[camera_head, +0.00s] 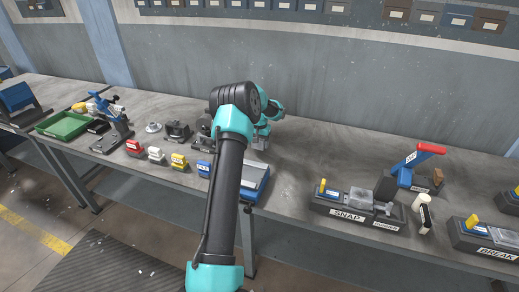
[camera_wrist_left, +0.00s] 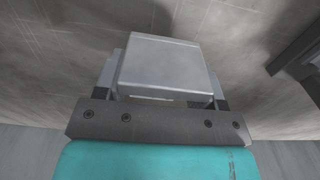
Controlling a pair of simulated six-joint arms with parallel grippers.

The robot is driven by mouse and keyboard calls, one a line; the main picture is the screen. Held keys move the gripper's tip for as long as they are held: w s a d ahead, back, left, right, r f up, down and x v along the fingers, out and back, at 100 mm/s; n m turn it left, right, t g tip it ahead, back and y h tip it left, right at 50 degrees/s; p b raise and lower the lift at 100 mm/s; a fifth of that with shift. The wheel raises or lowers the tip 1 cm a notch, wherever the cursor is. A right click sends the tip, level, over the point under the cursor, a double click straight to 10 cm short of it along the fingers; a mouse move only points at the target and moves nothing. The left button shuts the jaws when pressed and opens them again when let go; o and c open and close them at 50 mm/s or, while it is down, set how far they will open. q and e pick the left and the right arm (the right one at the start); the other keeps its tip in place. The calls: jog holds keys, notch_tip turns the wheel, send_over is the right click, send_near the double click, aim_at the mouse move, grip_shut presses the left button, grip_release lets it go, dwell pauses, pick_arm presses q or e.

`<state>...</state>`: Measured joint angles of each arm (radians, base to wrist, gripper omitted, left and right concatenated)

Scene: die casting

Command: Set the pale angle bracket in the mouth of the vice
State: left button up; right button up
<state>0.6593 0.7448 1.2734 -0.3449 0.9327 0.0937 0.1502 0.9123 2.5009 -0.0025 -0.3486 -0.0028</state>
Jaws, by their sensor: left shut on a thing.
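My left gripper (camera_head: 261,143) is shut on the pale angle bracket, a grey, flat-faced piece. The bracket (camera_wrist_left: 166,66) fills the middle of the left wrist view between the fingers. In the head view it shows small and pale at the fingertips, just above or at the bench behind my arm; I cannot tell whether it touches. A dark grey fixture (camera_head: 177,131) stands left of my arm and may be the vice. Another dark piece beside it is partly hidden by the arm. My right gripper is not in view.
Red (camera_head: 134,147), white (camera_head: 156,154), yellow (camera_head: 179,161) and blue blocks line the front edge. A blue-and-grey tray (camera_head: 263,184) is partly behind my arm. A green tray (camera_head: 63,126) stands left, a SNAP fixture (camera_head: 346,212) right.

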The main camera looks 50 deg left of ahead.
aim_at(259, 153)
pick_arm(q)
jog(key=shift+f, duration=1.8)
jog(key=shift+f, duration=0.1)
jog(key=o, duration=1.3)
jog(key=shift+f, duration=0.1)
jog(key=shift+c, duration=0.2)
notch_tip(259, 153, up, 12)
jog(key=c, duration=0.9)
